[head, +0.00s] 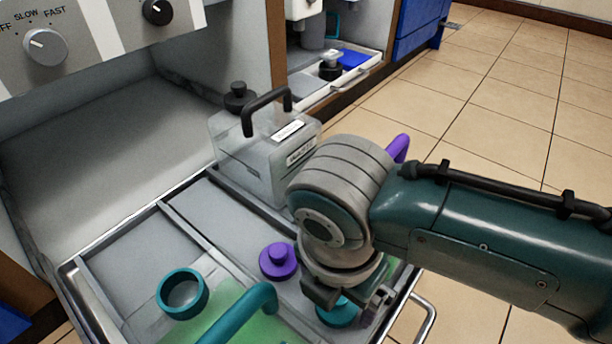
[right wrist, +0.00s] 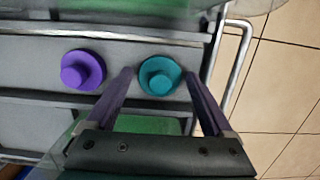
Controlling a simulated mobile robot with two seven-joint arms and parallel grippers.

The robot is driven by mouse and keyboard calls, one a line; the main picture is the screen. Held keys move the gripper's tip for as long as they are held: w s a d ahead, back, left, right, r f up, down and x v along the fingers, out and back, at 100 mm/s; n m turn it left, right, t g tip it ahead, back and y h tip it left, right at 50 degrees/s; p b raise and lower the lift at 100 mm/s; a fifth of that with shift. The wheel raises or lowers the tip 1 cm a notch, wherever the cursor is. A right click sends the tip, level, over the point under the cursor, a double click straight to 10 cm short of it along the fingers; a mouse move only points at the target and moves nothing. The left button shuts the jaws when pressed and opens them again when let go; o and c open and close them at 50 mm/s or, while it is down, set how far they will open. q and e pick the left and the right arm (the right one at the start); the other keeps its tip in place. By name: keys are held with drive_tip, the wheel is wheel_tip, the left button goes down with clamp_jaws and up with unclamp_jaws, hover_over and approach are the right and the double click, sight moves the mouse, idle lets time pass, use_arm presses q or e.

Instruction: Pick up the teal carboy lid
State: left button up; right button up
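The teal carboy lid (head: 337,314) lies on the grey tray, partly hidden under my right gripper in the head view. In the right wrist view the teal lid (right wrist: 160,76) is a round disc with a raised knob. My right gripper (right wrist: 158,80) is open, with one finger on each side of the lid and a visible gap to both. I cannot tell how high the fingertips are above the tray. In the head view the right gripper (head: 345,295) points down. My left gripper is not in view.
A purple lid (head: 279,261) lies left of the teal lid. An open carboy with a teal neck (head: 182,294) and teal handle (head: 240,312) stands in front. A clear carboy with black cap (head: 240,98) stands behind. A metal rail (head: 424,318) edges the tray's right side.

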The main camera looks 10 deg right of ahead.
drive_tip(key=c, duration=1.1)
drive_tip(key=shift+o, duration=0.2)
